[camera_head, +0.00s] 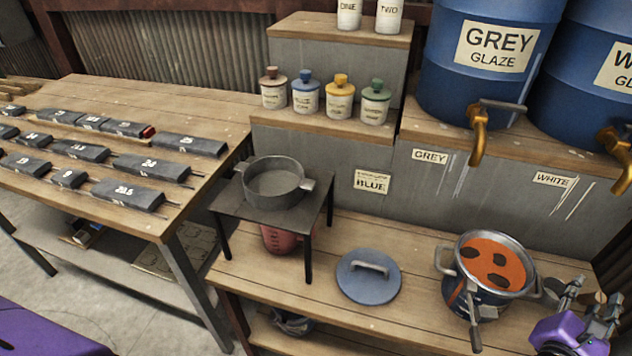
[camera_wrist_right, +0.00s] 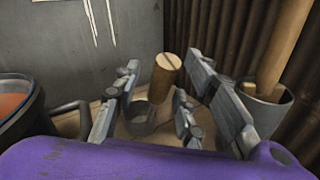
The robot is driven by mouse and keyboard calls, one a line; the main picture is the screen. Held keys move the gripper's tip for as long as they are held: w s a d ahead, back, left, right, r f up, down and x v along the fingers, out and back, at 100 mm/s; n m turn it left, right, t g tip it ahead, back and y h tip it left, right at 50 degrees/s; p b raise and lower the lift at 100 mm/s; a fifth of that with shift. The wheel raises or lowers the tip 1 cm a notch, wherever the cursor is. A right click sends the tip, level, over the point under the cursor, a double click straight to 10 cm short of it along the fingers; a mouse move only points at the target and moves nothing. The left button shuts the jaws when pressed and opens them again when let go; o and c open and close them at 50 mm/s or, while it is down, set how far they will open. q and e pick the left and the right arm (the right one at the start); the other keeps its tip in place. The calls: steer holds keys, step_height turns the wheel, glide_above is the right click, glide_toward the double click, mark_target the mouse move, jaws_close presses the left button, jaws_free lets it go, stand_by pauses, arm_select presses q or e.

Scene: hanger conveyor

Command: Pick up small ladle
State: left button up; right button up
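A small ladle with a wooden handle (camera_wrist_right: 164,80) and a grey metal cup (camera_wrist_right: 140,118) stands on the wooden surface in the right wrist view. Its handle rises between the fingers of my right gripper (camera_wrist_right: 157,92). The fingers are apart, one on each side, and I cannot tell whether either touches the handle. In the head view my right gripper (camera_head: 592,296) is at the lower right, beside the glaze pot, and largely hides the ladle. My left gripper is not in view.
A metal pot (camera_head: 458,248) of orange glaze, with a handle sticking out, stands left of my right gripper. A blue lid (camera_head: 368,276) lies nearby. In the wrist view, a metal holder (camera_wrist_right: 266,112) with a wooden handle stands at right, near a corrugated wall (camera_wrist_right: 220,30).

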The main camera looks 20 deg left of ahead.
steer(key=shift+c, duration=0.4)
jaws_close()
steer(key=shift+r, duration=0.1)
